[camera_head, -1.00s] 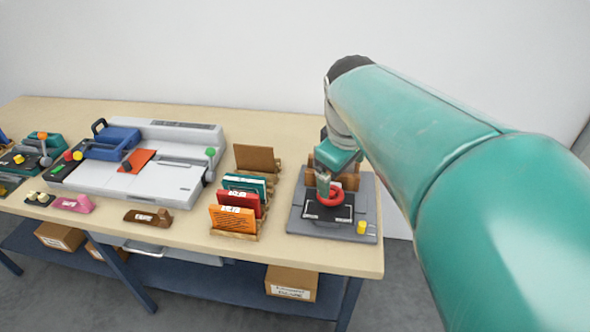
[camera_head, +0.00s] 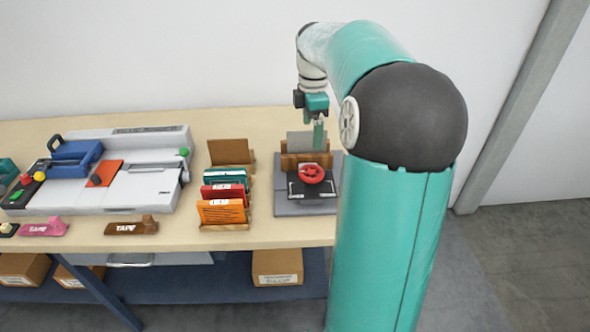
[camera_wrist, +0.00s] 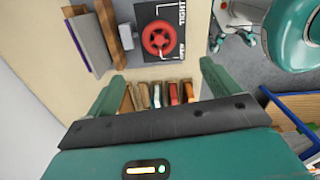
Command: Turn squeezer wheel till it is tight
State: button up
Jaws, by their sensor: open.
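The squeezer's red spoked wheel (camera_head: 312,174) sits on a black plate on the grey base (camera_head: 290,208) at the bench's right end. In the wrist view the wheel (camera_wrist: 159,39) lies beyond the fingertips, beside a label reading "TIGHT". My gripper (camera_head: 318,143) is open, above and behind the wheel and apart from it. In the wrist view its two fingers (camera_wrist: 164,72) are spread with nothing between them. My arm hides the right edge of the squeezer base in the head view.
A wooden block (camera_head: 306,160) and a grey upright piece (camera_head: 300,141) stand behind the wheel. A rack of coloured cards (camera_head: 223,211) stands to its left, then a large white binding machine (camera_head: 140,185). Brown (camera_head: 130,228) and pink (camera_head: 45,227) tape dispensers lie along the front edge.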

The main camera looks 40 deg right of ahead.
aim_at(310, 171)
notch_tip(310, 171, down, 14)
jog(key=shift+w+r, duration=0.1)
dwell(0.5)
jog(key=shift+c, duration=0.2)
jog(key=c, duration=0.9)
